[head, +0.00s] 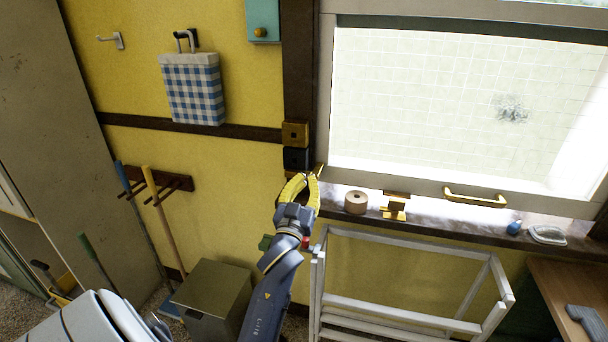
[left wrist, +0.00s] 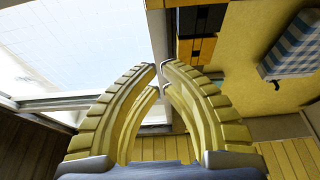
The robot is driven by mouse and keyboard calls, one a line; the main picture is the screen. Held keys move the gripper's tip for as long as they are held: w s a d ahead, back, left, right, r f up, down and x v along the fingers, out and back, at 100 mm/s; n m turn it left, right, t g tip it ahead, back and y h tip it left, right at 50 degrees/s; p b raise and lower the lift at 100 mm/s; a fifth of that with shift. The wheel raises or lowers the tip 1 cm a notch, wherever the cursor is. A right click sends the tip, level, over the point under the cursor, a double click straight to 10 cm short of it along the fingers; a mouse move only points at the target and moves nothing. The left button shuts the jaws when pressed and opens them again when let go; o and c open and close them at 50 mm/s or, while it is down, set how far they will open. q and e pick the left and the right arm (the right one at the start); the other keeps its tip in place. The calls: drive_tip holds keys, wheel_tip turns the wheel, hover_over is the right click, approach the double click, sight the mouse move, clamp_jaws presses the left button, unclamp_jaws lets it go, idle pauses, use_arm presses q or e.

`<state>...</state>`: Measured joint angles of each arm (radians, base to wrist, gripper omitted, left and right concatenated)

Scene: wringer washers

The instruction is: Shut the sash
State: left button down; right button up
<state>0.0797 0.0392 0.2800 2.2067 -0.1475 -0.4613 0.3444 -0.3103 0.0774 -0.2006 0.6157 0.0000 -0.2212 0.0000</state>
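The white-framed window sash (head: 400,179) fills the upper right of the head view, with a brass handle (head: 475,197) on its bottom rail. Its bottom rail is just above the sill (head: 450,223); I cannot tell how wide any gap is. Brass fittings (head: 395,211) sit at the sill below the rail. My left gripper (head: 312,174), with yellow ribbed fingers, is at the sash's lower left corner, well left of the handle. In the left wrist view the fingertips (left wrist: 160,68) come together with nothing visible between them. My right gripper is not in view.
A tan roll (head: 356,202), a blue item (head: 514,227) and a small dish (head: 547,235) stand on the sill. A white rack (head: 400,307) stands below it. A checked bag (head: 192,92) and a broom rack (head: 170,182) are on the left wall. A bin (head: 213,290) stands beneath.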

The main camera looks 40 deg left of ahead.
use_arm(q)
drive_tip(key=w+a, duration=0.3)
drive_tip(key=w, duration=0.5)
drive_tip(key=shift+w+a+f, duration=0.2)
drive_tip(key=shift+a+f, duration=0.05)
drive_tip(key=shift+f, duration=0.15)
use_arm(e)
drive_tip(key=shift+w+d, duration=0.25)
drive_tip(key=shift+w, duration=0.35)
use_arm(q)
drive_tip(key=shift+f, duration=0.1)
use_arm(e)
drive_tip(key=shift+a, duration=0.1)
